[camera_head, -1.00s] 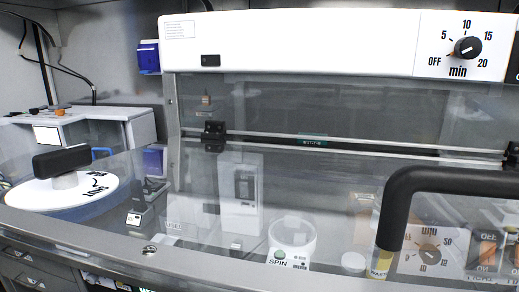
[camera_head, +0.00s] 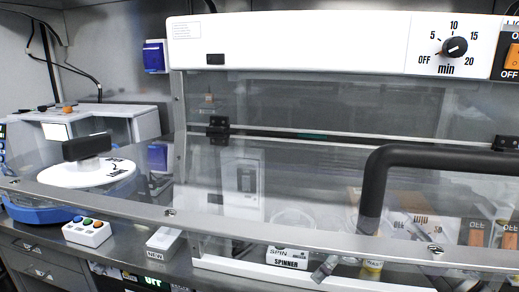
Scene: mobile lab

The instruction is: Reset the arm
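Neither of my arms shows in the head view, and neither gripper is in it. The view is filled by a clear-fronted cabinet with a white top panel (camera_head: 300,42) and a black bar handle (camera_head: 425,158) at the right. What my grippers hold, if anything, cannot be seen.
A timer knob (camera_head: 454,47) is on the panel. At the left are a white round lid with a black handle (camera_head: 87,146), a box with coloured buttons (camera_head: 87,232) and a small white box (camera_head: 163,240). A spinner label (camera_head: 287,257) shows low in the middle. Drawers (camera_head: 40,262) are below.

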